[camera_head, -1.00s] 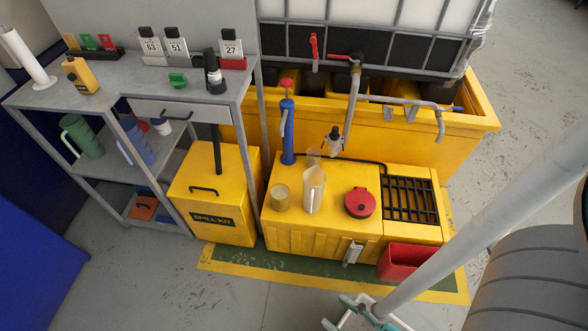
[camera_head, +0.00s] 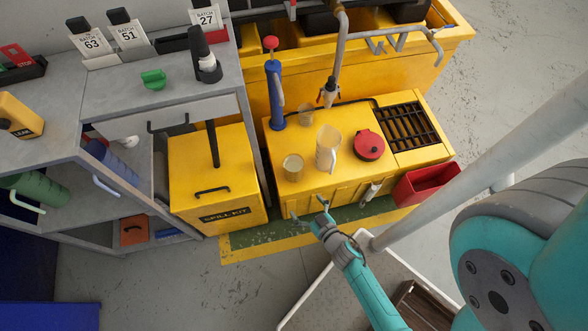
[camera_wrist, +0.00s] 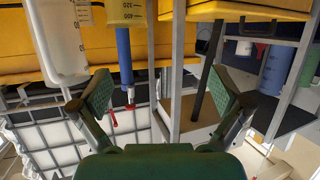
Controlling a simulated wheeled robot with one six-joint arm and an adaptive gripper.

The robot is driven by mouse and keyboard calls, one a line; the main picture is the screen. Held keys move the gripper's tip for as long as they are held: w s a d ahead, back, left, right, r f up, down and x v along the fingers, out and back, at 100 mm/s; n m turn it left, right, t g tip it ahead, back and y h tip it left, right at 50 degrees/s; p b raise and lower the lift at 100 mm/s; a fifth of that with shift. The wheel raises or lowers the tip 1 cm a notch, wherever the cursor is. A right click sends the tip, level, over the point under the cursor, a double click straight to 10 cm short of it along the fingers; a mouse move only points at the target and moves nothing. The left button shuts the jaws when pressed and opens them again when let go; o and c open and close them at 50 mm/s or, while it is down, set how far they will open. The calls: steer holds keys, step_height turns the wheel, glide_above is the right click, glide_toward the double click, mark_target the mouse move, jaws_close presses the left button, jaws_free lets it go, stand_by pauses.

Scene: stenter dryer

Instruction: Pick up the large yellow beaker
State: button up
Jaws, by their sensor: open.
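A wide, squat yellowish beaker (camera_head: 293,168) stands upright near the front left of the yellow cabinet top (camera_head: 345,115). In the wrist view, which looks upside down, its marked wall (camera_wrist: 125,10) shows at the top edge, cut off. A taller pale jug with a handle (camera_head: 328,148) stands just right of it and also shows in the wrist view (camera_wrist: 60,40). A smaller clear beaker (camera_head: 306,115) stands behind. My gripper (camera_head: 309,209) is open and empty, in front of the cabinet and apart from the beaker; its fingers also show in the wrist view (camera_wrist: 160,80).
A blue hand pump (camera_head: 277,95) stands behind the beaker. A red round lid (camera_head: 369,145) lies to the right on the cabinet, before a black grate (camera_head: 404,126). The yellow spill kit box (camera_head: 207,165) is at left. A red bin (camera_head: 425,183) hangs at the cabinet's front right.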

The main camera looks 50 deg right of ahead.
steer(key=m, duration=0.1)
glide_toward(299, 175)
steer(key=w, duration=0.3)
steer(key=shift+g+h, duration=0.3)
steer(key=shift+g, duration=0.1)
steer(key=x, duration=0.5)
steer(key=shift+d+f, duration=0.35)
steer(key=shift+f, duration=0.05)
steer(key=shift+x, duration=3.15)
steer(key=shift+a, duration=0.15)
steer(key=c, duration=1.3)
steer(key=shift+w+r, duration=0.1)
steer(key=shift+r, duration=0.05)
steer(key=shift+r, duration=8.9)
